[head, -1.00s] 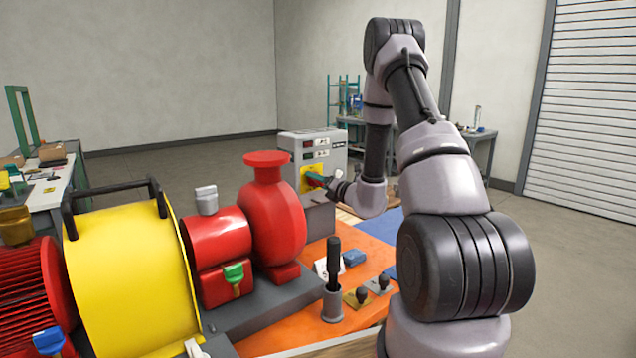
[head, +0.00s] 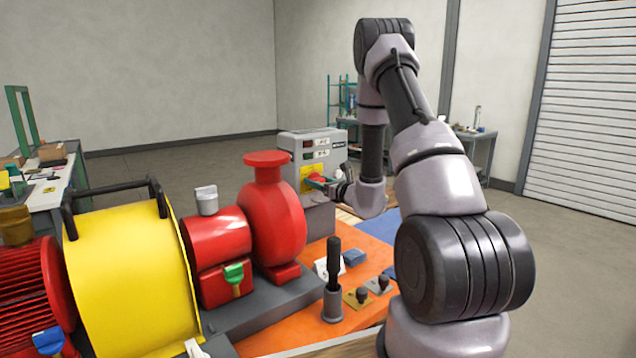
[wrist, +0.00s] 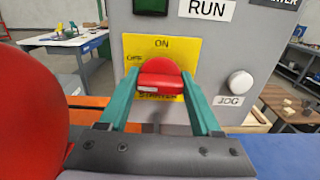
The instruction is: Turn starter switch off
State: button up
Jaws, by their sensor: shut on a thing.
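The starter switch (wrist: 160,80) is a red knob on a yellow plate marked ON at the top, OFF at the left and STARTER below. The plate is on the front of the grey control box (head: 312,146). My gripper (head: 320,182) is at the switch. In the wrist view its two teal fingers stand on either side of the knob, shut on it. The knob's grip bar appears to lie across the picture, with a small white mark near its left end. The fingers cover part of the plate, and the STARTER word is partly hidden.
A white JOG button (wrist: 240,82) is right of the switch, and a green lamp (wrist: 150,5) is above it. The red pump (head: 272,215) stands close on the left. A black-handled tool in a holder (head: 333,285) stands on the orange base. The floor at right is clear.

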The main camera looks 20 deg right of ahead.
jog(key=shift+f, duration=0.1)
dwell(0.3)
jog(key=o, duration=1.4)
jog(key=v, duration=1.1)
